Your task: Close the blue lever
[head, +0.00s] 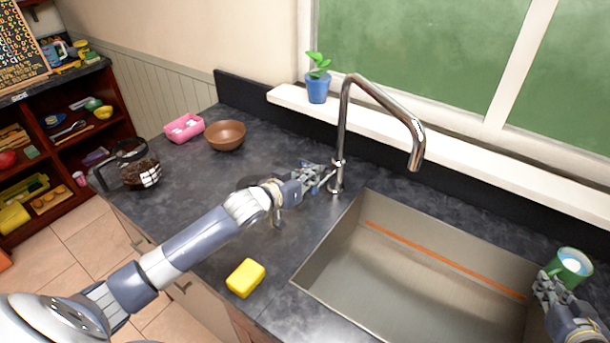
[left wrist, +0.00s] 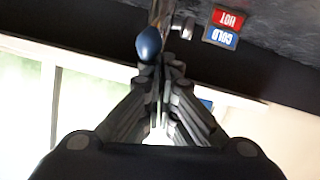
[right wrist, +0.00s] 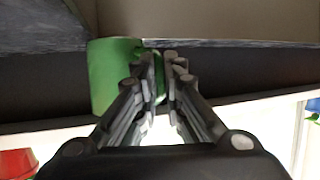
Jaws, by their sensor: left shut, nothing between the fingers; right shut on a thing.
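The blue lever (left wrist: 149,43) shows its rounded blue end in the left wrist view, just beyond and left of my left gripper's fingertips. My left gripper (head: 326,175) is shut and empty beside the base of the chrome faucet (head: 341,140); it also shows in the left wrist view (left wrist: 162,70). The fingertips look close to the lever, but I cannot tell whether they touch.
The steel sink (head: 400,290) lies right of the faucet. A red and blue hot/cold label (left wrist: 225,27) is near the lever. A yellow sponge (head: 245,278), brown bowl (head: 225,136), pink container (head: 184,128) and coffee pot (head: 135,170) stand on the counter. A potted plant (head: 317,86) is on the sill.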

